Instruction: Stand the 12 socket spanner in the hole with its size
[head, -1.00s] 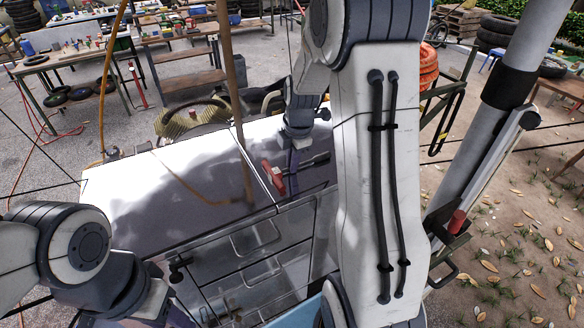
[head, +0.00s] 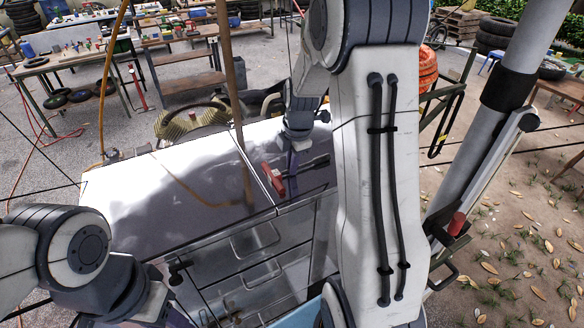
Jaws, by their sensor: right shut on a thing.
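A tool with a red crossbar handle and a dark shaft, which looks like the socket spanner (head: 316,163), lies about level over the right part of the cart's top. Its red end points left and its dark end points right. My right gripper (head: 291,172) points down and is shut on the shaft near the red handle. I cannot read a size on the spanner. No numbered hole can be made out; my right arm covers the right side of the cart. My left gripper (head: 178,317) is mostly cut off at the bottom edge, so its jaws cannot be judged.
The cart's pale top (head: 150,195) is clear on the left, with drawers (head: 255,240) below its front edge. A brown upright pole (head: 232,80) and a tan compressor part (head: 190,120) stand at the back. A grey post (head: 510,80) rises at the right.

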